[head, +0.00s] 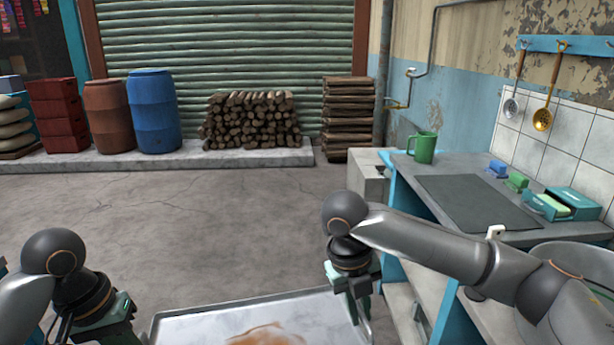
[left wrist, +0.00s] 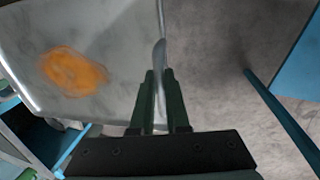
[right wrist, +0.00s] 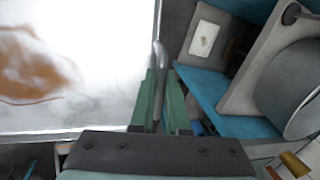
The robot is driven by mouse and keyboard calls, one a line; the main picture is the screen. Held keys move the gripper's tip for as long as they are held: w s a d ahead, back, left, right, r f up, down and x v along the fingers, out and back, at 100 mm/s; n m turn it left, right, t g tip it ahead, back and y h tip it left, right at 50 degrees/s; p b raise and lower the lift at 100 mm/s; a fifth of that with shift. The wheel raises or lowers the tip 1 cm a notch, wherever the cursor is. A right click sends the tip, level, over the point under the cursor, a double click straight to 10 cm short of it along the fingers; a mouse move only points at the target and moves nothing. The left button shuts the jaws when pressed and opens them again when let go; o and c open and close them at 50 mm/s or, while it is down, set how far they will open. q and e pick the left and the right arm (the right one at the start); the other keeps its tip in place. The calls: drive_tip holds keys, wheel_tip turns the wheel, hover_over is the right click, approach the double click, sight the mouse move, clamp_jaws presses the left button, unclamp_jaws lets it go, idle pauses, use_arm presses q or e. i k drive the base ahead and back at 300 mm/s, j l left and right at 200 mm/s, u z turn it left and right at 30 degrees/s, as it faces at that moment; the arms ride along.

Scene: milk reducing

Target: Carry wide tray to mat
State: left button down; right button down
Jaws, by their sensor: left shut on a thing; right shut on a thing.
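The wide tray (head: 215,325) is shallow grey metal with an orange-brown stain. It shows at the bottom of the head view, its near part cut off by the frame edge. My left gripper (head: 138,334) is shut on the tray's left handle, seen close in the left wrist view (left wrist: 160,78). My right gripper (head: 362,312) is shut on its right handle, also seen in the right wrist view (right wrist: 160,80). The tray is held in front of me, apart from the mat. The dark grey mat (head: 475,202) lies flat and bare on the counter at the right.
The grey counter (head: 415,174) on a blue frame carries a green mug (head: 424,148) behind the mat and blue and green items (head: 516,181) and a teal box (head: 572,204) along the wall. Open floor (head: 220,220) lies ahead. Barrels and stacked logs stand far back.

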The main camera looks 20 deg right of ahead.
sight(464, 198)
drive_tip(key=i, duration=2.2)
drive_tip(key=i+z, duration=0.25)
drive_tip(key=i, duration=0.25)
drive_tip(key=z, duration=2.3)
drive_tip(key=i+z, duration=0.15)
drive_tip(key=z, duration=0.25)
